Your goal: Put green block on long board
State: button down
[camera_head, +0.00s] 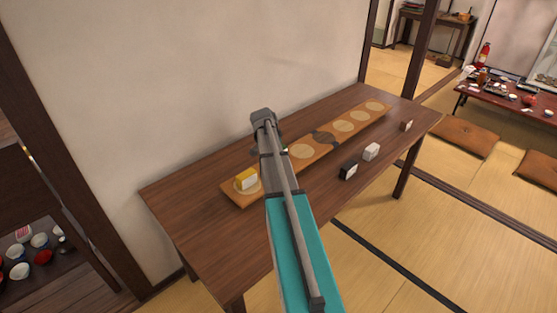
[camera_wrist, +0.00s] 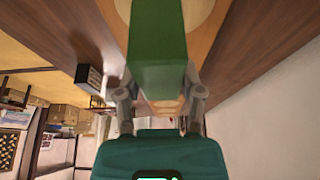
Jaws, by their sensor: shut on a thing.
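The green block (camera_wrist: 157,50) is between the fingers of my gripper (camera_wrist: 159,94) in the wrist view; my gripper is shut on it. In the head view my arm hides most of the gripper and the block. The long board (camera_head: 318,153) is an orange-tan plank with a row of pale circles and a dark middle patch. It lies along the table. In the wrist view the board (camera_wrist: 204,36) shows behind the block. I cannot tell whether the block touches it.
The dark wooden table (camera_head: 190,205) stands along a plain wall (camera_head: 200,80). Several board circles toward the far end are empty.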

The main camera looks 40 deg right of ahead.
dwell(0.3)
jog(key=shift+w+f+b, duration=0.5)
jog(key=shift+f+b, duration=0.2)
jog(key=shift+s+f+b, duration=0.1)
jog(key=shift+f+b, duration=1.2)
jog(key=shift+f, duration=0.05)
jog(key=shift+f, duration=0.15)
jog(key=shift+c, duration=1.1)
grip_release()
jog(key=shift+r, duration=0.2)
jog(key=p+v, duration=0.4)
jog(key=shift+d+r, duration=0.1)
jog(key=shift+r, duration=0.05)
jog(key=p+v, duration=0.7)
jog(key=shift+a+r, duration=0.2)
jog(key=shift+r, duration=0.15)
